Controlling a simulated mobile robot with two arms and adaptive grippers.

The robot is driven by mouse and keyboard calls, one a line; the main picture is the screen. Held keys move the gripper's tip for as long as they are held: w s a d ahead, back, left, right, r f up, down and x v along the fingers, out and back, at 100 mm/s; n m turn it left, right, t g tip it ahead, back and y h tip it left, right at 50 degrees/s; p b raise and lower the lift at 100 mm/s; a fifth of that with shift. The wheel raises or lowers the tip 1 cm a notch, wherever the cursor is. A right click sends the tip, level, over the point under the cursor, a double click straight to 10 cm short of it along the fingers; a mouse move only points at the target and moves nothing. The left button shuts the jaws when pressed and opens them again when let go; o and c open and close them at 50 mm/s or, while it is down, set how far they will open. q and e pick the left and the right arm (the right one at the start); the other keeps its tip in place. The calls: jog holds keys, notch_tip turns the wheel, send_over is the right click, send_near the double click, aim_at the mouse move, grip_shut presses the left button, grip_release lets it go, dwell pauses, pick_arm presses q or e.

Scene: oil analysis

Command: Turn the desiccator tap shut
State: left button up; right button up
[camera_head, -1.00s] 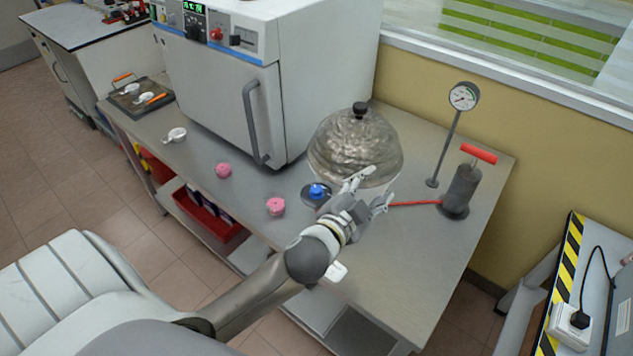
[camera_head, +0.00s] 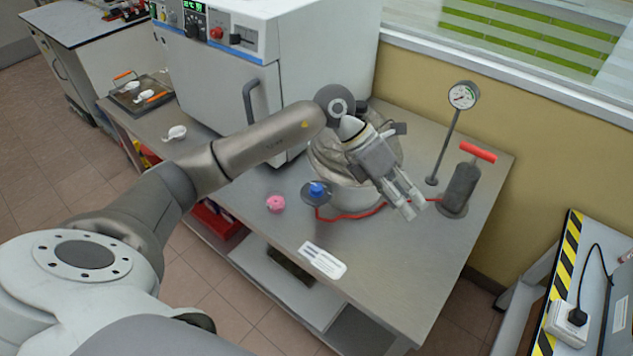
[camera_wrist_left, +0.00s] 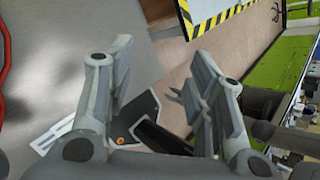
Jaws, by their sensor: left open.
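The blue tap (camera_head: 317,189) sits on a dark round base on the steel bench, in front of the desiccator. The glass desiccator dome (camera_head: 324,160) is largely hidden behind my left arm and gripper. A red hose (camera_head: 352,216) runs from the tap area towards the hand pump. My left gripper (camera_head: 412,205) is open and empty, to the right of the tap and near the pump, pointing down and right. In the left wrist view, its open fingers (camera_wrist_left: 160,75) have nothing between them. The tap does not show in that view. My right gripper is not seen.
The hand pump (camera_head: 461,187) with red handle and the gauge (camera_head: 462,96) on its stand are right of the gripper. A pink knob (camera_head: 276,203) and a white card (camera_head: 322,261) lie on the bench. The oven (camera_head: 220,85) stands behind. The bench's front right is clear.

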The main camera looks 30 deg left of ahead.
pick_arm(q)
jog(key=w+a+y, duration=0.1)
jog(key=a+y, duration=0.4)
jog(key=a, duration=0.6)
jog(key=n+g+y, duration=0.1)
jog(key=y, duration=0.3)
send_near(316, 187)
notch_tip(316, 187, down, 8)
jog(key=p, duration=0.3)
jog(key=shift+w+a, duration=0.1)
jog(key=shift+a, duration=0.05)
jog(key=shift+f+p, duration=0.3)
jog(key=shift+f, duration=0.15)
jog(key=shift+c, duration=0.3)
